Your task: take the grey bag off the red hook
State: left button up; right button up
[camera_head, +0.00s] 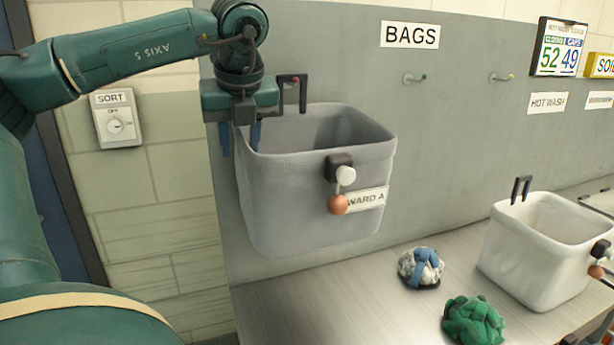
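The grey bag (300,200) hangs at the wall left of centre, mouth up, above the counter. Its far black loop (281,92) is at the red-tipped hook (303,80); the contact is too small to see clearly. One finger is outside the left wall, the other appears at the inner side. My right gripper does not show clearly.
A white bag (535,250) stands on the counter (330,305) at right. A white and blue bundle (420,268) and a green bundle (473,321) lie left of it. The counter's left part is clear.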

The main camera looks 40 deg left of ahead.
pick_arm(q)
jog(key=shift+x, duration=1.1)
grip_shut()
jog(key=shift+r, duration=0.1)
dwell(0.5)
